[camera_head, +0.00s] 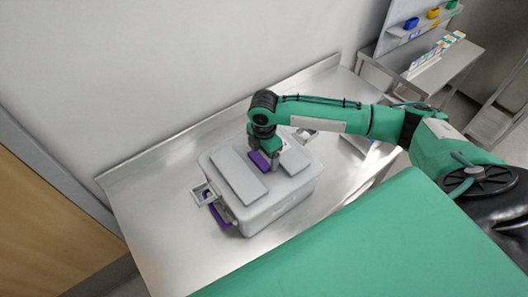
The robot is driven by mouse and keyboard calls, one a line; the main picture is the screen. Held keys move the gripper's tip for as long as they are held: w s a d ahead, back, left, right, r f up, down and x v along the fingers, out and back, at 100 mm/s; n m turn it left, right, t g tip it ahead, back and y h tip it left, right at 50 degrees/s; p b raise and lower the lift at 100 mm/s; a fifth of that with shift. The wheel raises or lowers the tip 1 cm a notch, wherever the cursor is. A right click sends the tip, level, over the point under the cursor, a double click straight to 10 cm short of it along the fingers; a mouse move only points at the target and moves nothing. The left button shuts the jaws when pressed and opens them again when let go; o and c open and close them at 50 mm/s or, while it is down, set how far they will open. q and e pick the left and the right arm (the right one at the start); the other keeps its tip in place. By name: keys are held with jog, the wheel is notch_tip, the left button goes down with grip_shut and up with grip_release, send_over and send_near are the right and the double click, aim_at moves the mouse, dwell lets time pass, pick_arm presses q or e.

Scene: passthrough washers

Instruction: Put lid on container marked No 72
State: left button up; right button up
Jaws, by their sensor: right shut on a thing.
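A light grey container (270,215) stands on the metal table, with its grey lid (238,176) lying on top. A purple part (260,161) shows at the lid's far side, right at my right gripper. My right gripper (264,158) points down over the lid and is shut on the lid, seemingly at this purple part. Its fingertips are small and partly hidden. A grey latch with purple parts (218,212) sticks out at the container's left side, and another grey latch (305,134) shows at the far right. No No 72 marking is readable. My left gripper is out of view.
The metal table (150,225) is bare left of the container, with a raised edge along the wall behind. A grey object (357,144) lies partly behind my right arm. A side table (440,68) and a shelf with coloured bins (425,20) stand at the far right.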

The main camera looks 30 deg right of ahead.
jog(key=shift+f, duration=0.4)
dwell(0.3)
jog(key=o, duration=1.3)
jog(key=shift+o, duration=0.8)
jog(key=shift+r+p, duration=2.45)
jog(key=shift+r, duration=1.05)
